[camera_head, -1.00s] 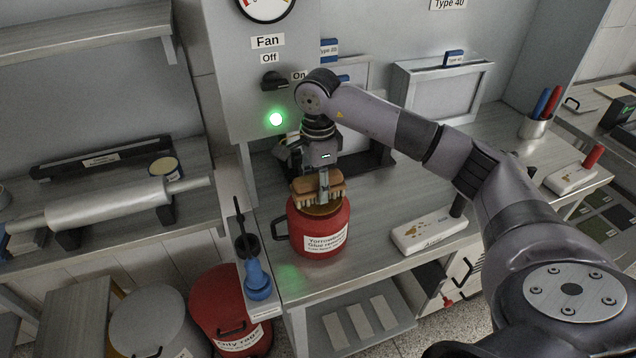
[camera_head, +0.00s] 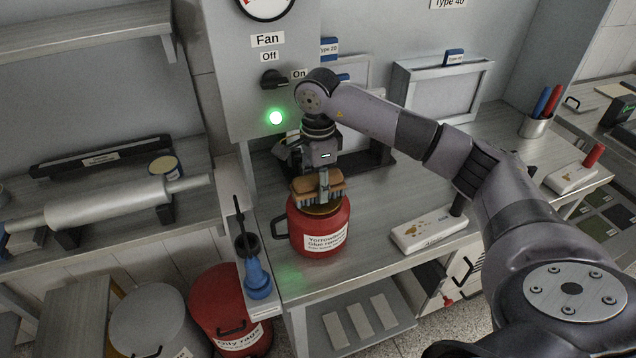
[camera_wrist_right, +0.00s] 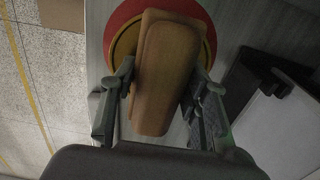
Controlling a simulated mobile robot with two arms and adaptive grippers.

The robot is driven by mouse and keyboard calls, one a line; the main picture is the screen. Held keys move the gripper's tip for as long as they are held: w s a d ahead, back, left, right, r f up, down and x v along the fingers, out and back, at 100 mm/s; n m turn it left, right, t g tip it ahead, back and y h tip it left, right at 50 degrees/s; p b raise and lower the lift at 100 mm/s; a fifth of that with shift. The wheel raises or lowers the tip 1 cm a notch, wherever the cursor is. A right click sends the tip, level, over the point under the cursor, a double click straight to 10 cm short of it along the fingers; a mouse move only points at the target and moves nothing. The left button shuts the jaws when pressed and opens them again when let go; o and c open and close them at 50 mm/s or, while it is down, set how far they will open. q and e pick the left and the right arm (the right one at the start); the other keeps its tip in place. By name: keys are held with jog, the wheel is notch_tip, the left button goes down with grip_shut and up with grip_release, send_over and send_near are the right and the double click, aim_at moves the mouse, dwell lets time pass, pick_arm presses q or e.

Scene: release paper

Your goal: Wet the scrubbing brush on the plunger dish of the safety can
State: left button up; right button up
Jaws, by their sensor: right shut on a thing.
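The scrubbing brush (camera_head: 319,188) has a tan wooden back and pale bristles pointing down. My right gripper (camera_head: 324,184) is shut on the brush and holds it over the top of the red safety can (camera_head: 321,232). The can stands upright on the bench, with a handle on its left and a white label. In the right wrist view the brush back (camera_wrist_right: 165,75) covers much of the brass plunger dish (camera_wrist_right: 124,45). The bristles are at the dish; I cannot tell whether they touch or press it. My left gripper is not in view.
A blue bottle (camera_head: 257,278) stands at the bench's left edge. A cup of pens (camera_head: 536,126) and a grey screen frame (camera_head: 443,92) stand farther back. A roller (camera_head: 108,204) lies on the left bench.

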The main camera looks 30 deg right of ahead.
jog(key=shift+r+p, duration=1.9)
jog(key=shift+r, duration=1.5)
